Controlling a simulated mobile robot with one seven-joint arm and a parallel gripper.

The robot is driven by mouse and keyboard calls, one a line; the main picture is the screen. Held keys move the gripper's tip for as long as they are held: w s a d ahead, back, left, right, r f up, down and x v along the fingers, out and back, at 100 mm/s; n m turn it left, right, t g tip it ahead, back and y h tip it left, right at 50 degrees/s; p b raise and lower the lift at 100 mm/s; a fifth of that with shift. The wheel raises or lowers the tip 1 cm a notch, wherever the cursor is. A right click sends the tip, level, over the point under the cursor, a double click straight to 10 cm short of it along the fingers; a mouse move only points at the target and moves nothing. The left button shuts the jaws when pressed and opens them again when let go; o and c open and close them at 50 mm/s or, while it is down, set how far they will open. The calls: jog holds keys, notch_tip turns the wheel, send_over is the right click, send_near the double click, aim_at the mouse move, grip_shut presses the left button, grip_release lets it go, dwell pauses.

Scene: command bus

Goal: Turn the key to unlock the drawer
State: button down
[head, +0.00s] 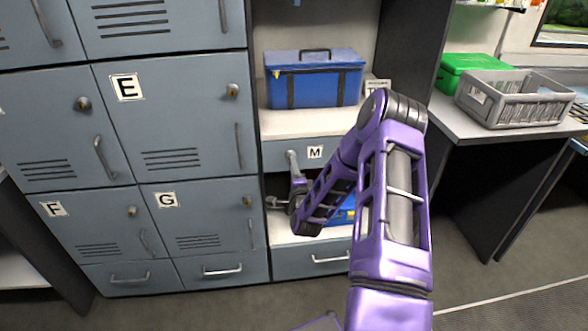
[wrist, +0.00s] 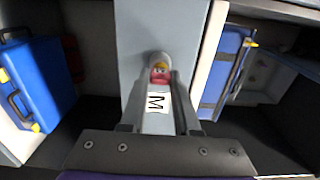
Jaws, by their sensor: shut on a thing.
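The drawer (head: 272,150) is a grey-blue front labelled M, between an upper and a lower shelf opening. It looks closed. In the wrist view its front (wrist: 185,30) runs down the middle, with the M label turned sideways. The key (wrist: 160,74), a small red piece at a yellowish lock on this front, sits between my fingertips. My gripper (head: 291,158) reaches the drawer front left of the M label. In the wrist view my gripper (wrist: 161,88) is shut on the key. The fingers hide part of the key, and its turn angle is hard to tell.
A blue toolbox (head: 315,82) stands on the shelf above the drawer. Another blue box (head: 342,213) is partly hidden in the opening below. Grey lockers (head: 165,110) with handles and locks stand left. A grey crate (head: 515,97) sits on the right counter.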

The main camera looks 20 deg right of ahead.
jog(key=shift+w+d, duration=0.1)
jog(key=shift+w, duration=0.2)
jog(key=shift+b, duration=0.3)
